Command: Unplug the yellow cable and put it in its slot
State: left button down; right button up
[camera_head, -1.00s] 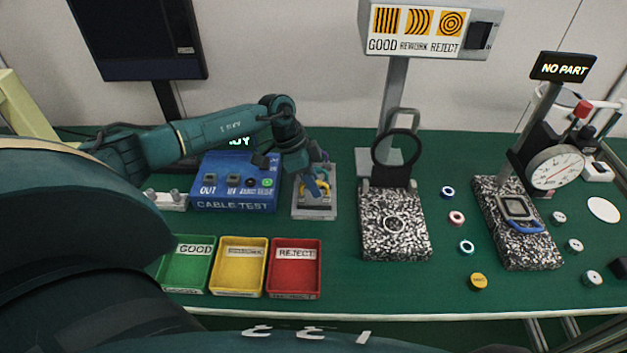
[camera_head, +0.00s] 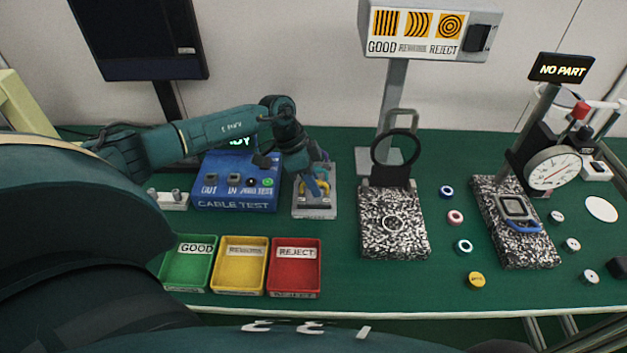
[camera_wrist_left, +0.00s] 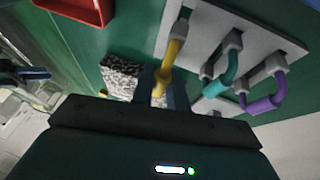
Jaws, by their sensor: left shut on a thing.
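My left gripper (camera_head: 318,188) is over the grey cable tray (camera_head: 302,212), right of the blue cable test box (camera_head: 235,204). It is shut on the yellow cable (camera_wrist_left: 173,52), which shows better in the left wrist view; its lower part is between the fingers. The cable's other end is at a grey holder at the top of the tray (camera_wrist_left: 215,25). Whether it touches the slot there I cannot tell. A teal cable (camera_wrist_left: 225,75) and a purple cable (camera_wrist_left: 266,104) sit in the tray beside it. My right gripper is not clearly visible.
Green (camera_head: 188,284), yellow (camera_head: 240,288) and red (camera_head: 294,288) bins stand in front of the box and tray. A speckled block (camera_head: 378,245) with a round lens stands right of the tray. A dial gauge stand (camera_head: 550,258) is further right.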

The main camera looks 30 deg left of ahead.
pick_arm(q)
jog(key=shift+f+b, duration=0.5)
jog(key=shift+f, duration=0.65)
pick_arm(e)
jog(key=shift+f, duration=0.55)
pick_arm(q)
jog(key=c, duration=1.3)
grip_release()
jog(key=shift+v, duration=1.15)
jog(key=v, duration=1)
jog(key=shift+a+r+b, duration=0.15)
jog(key=shift+r+b, duration=0.2)
jog(key=shift+r, duration=0.05)
pick_arm(e)
jog(key=shift+d+f, duration=0.2)
jog(key=shift+f, duration=0.55)
